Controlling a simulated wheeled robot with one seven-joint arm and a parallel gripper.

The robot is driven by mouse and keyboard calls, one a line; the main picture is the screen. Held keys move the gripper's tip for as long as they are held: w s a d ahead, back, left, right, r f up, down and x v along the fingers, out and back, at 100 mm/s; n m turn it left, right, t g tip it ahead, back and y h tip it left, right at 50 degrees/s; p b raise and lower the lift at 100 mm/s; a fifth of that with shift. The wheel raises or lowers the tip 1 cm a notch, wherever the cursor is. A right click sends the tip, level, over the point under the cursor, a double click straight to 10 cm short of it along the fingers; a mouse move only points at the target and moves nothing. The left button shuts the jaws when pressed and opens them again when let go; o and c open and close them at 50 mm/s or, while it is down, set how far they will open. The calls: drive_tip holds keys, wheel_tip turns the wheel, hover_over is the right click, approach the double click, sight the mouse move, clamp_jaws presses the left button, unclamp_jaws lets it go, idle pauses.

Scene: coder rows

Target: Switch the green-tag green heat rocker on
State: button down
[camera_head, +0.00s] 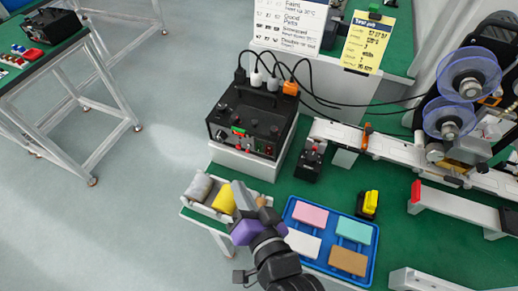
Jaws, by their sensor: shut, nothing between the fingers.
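A black control box (268,106) stands on a white block at the back left of the green bench. A small green tag (239,131) sits on its sloped front panel, among knobs and small switches. Red parts show below the tag. The green heat rocker is too small to make out, and so is its position. My gripper (238,188) is shut and empty, in front of and below the panel, apart from it. Its fingertips are small in this view.
A white tray (187,210) with grey and yellow items lies beside my gripper. A blue tray (368,268) holds several coloured blocks. A small black device (308,165) stands right of the control box. Cables rise from the box's back. A white conveyor (390,150) runs right.

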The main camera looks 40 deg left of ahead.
sight(259, 147)
drive_tip(key=shift+w, duration=0.15)
drive_tip(key=shift+w+a+f+b, duration=0.3)
drive_tip(key=shift+w+b, duration=0.4)
drive_tip(key=shift+w, duration=0.65)
drive_tip(key=shift+w+a+f+b, duration=0.15)
drive_tip(key=shift+w+a+b, duration=0.2)
drive_tip(key=shift+w+b, duration=0.75)
drive_tip(key=shift+w+a+f+b, duration=0.25)
drive_tip(key=shift+w+a+b, duration=0.1)
drive_tip(key=shift+w, duration=1.3)
drive_tip(key=shift+w, duration=0.15)
drive_tip(key=shift+w, duration=0.25)
drive_tip(key=shift+w+a+f, duration=0.1)
drive_tip(key=shift+w+a, duration=0.05)
drive_tip(key=shift+w, duration=0.15)
drive_tip(key=shift+s, duration=0.15)
drive_tip(key=shift+s+d, duration=0.2)
drive_tip(key=shift+s, duration=0.35)
drive_tip(key=shift+p, duration=0.3)
